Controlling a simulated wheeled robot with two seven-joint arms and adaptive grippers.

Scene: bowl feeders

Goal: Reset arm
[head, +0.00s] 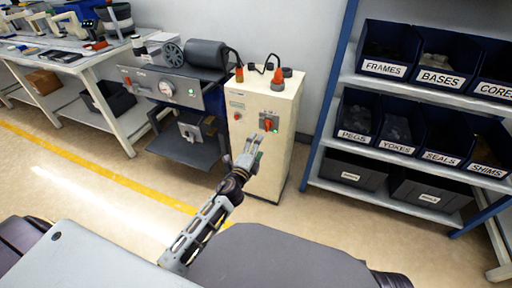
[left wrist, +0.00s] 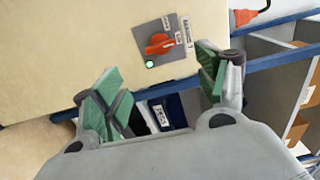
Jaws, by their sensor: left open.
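My left gripper (head: 254,150) reaches toward the front of a cream cabinet (head: 262,100). A red rotary switch (head: 269,125) on a grey plate is on that front, just above the gripper. In the left wrist view the green-padded fingers (left wrist: 163,88) are spread apart with nothing between them. The red switch (left wrist: 160,44) lies beyond them there, its handle roughly level in that picture, with a pale green lamp (left wrist: 150,64) beside it. The fingers appear apart from the switch. My right gripper is not in view.
Left of the cabinet is a bench unit with a motor (head: 207,54) and a control panel (head: 165,88). A blue shelf rack (head: 398,85) with labelled bins stands to the right. A white workbench (head: 90,62) is at far left. Open floor (head: 80,180) lies in front.

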